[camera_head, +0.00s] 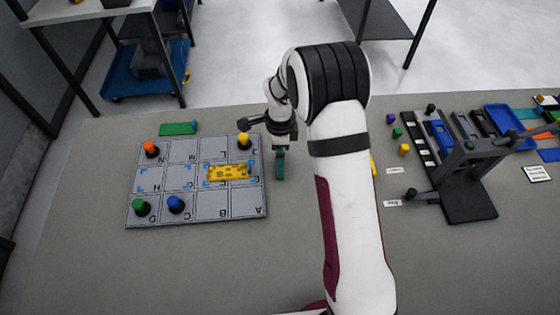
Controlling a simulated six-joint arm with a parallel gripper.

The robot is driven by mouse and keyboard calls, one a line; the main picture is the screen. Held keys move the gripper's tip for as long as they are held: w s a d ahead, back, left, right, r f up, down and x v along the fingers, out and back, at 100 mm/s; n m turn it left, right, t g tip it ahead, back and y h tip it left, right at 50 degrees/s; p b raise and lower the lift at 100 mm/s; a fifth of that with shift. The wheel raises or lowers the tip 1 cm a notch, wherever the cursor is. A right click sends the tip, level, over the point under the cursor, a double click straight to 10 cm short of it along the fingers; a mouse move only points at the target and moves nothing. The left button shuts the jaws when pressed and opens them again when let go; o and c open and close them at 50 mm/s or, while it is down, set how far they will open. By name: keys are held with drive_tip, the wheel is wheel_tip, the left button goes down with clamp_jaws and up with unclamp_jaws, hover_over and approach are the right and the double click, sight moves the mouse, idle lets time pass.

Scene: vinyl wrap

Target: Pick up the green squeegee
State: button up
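A flat bright green rectangular piece (178,128), which looks like the green squeegee, lies on the grey table just behind the lettered board. It has a darker end at its right. My gripper (280,150) points down over the table, right of the board and clear of this green piece. A narrow dark teal-green part (280,166) shows directly below my gripper. I cannot tell whether it is the fingertips or something held between them. The finger opening is too small to make out.
The lettered board (215,205) carries several coloured knobs and a yellow perforated piece (229,172). At the right stand a dark frame (468,180), a blue tray (510,125) and small blocks. The table's front left is clear.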

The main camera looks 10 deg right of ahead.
drive_tip(key=shift+f, duration=0.3)
drive_tip(key=c, duration=1.1)
drive_tip(key=shift+r, duration=0.15)
